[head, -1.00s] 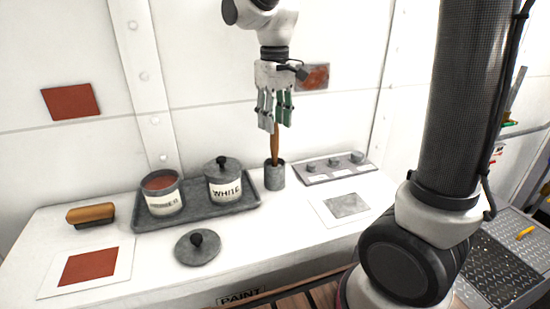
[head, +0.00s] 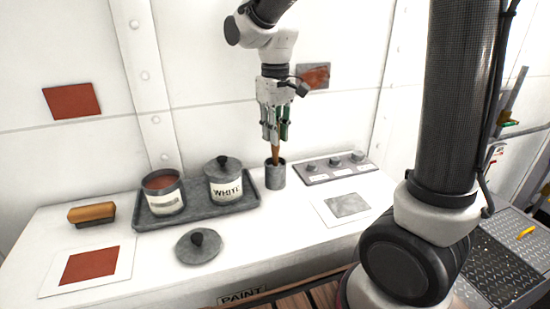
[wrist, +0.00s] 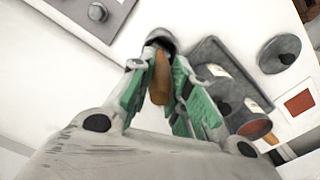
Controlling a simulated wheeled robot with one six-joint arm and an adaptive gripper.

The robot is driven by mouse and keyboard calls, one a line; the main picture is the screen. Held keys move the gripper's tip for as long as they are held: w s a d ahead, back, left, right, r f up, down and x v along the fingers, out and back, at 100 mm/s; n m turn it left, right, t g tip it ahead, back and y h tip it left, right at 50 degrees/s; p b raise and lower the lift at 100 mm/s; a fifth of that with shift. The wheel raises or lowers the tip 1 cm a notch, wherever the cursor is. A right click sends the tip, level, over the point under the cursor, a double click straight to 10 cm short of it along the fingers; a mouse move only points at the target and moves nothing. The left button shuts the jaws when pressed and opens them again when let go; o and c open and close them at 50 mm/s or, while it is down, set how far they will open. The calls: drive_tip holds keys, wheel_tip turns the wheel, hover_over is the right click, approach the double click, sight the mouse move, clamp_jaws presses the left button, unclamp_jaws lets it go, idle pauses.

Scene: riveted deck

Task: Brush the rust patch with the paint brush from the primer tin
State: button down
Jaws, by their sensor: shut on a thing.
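The paint brush stands upright in a grey cup (head: 275,176), with part of its wooden handle (head: 275,154) showing above the rim. My gripper (head: 275,138) points down over the cup and is shut on the handle. The wrist view shows the handle (wrist: 160,82) between the green-padded fingers; the bristles are hidden in the cup. The open primer tin (head: 163,197) with red-brown contents stands on the tray's left side. The mottled rust patch (head: 318,77) is on the wall behind my gripper, partly covered by it.
A lidded WHITE tin (head: 224,187) shares the grey tray (head: 205,212). A loose lid (head: 198,246), wooden-backed block (head: 91,214), red sample card (head: 89,267), grey sample card (head: 347,206) and knobbed panel (head: 335,167) lie around. A plain red square (head: 72,101) is on the left wall.

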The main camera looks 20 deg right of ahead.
drive_tip(key=shift+r, duration=4.55)
